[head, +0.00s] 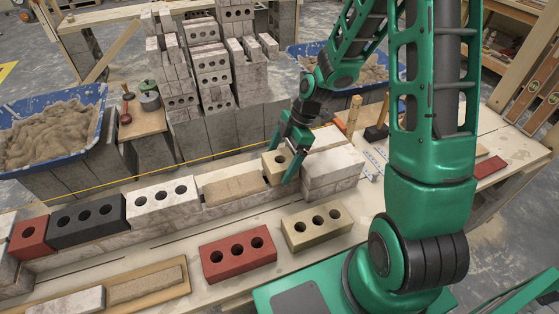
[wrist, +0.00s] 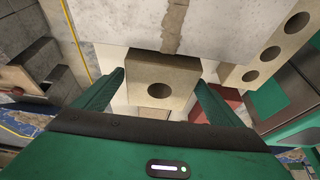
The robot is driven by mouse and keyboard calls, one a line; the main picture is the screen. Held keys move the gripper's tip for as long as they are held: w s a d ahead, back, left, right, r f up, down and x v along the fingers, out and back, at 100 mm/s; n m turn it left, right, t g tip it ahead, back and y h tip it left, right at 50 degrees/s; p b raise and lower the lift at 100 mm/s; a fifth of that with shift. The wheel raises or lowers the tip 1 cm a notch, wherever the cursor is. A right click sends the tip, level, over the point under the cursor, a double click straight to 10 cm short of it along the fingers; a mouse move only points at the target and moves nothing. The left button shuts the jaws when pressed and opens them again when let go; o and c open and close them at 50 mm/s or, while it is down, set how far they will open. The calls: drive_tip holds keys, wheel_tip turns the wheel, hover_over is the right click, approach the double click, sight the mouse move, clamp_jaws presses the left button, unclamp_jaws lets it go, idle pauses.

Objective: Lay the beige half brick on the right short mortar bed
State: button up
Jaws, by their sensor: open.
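The beige half brick (head: 277,163), with one round hole, sits in the wall row at its right end, beside the pale brick stack (head: 332,168). It looks level. My gripper (head: 281,166) is over it with the fingers spread on either side. In the wrist view the half brick (wrist: 160,70) lies between the two open fingers (wrist: 158,90), with gaps showing beside it. The right short mortar bed is not visible; whether it is under the half brick I cannot tell. A long tan mortar-coloured strip (head: 234,188) lies just left of the half brick.
The row continues left with a white brick (head: 163,200), a black brick (head: 88,220) and a red half brick (head: 29,236). A red brick (head: 238,254) and a beige full brick (head: 317,225) lie in front. A yellow string (head: 130,179) runs behind the row.

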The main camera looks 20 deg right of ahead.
drive_tip(key=shift+r, duration=0.15)
drive_tip(key=v, duration=1.2)
drive_tip(key=s+d+r+m+h, duration=0.1)
drive_tip(key=s+d+r+m, duration=0.2)
drive_tip(key=s+m, duration=0.5)
drive_tip(key=s+d+r+m+h, duration=0.2)
drive_tip(key=s+d+m, duration=0.3)
drive_tip(key=s+m, duration=0.3)
drive_tip(key=s+d+r+m+h, duration=0.1)
drive_tip(key=s+d+r+m, duration=0.2)
drive_tip(key=s+m, duration=0.5)
drive_tip(key=shift+s+d+r, duration=0.35)
drive_tip(key=shift+s+d, duration=0.45)
drive_tip(key=shift+s, duration=0.35)
drive_tip(key=shift+w+f+h, duration=0.25)
drive_tip(key=shift+w+h, duration=0.05)
drive_tip(key=shift+w, duration=0.3)
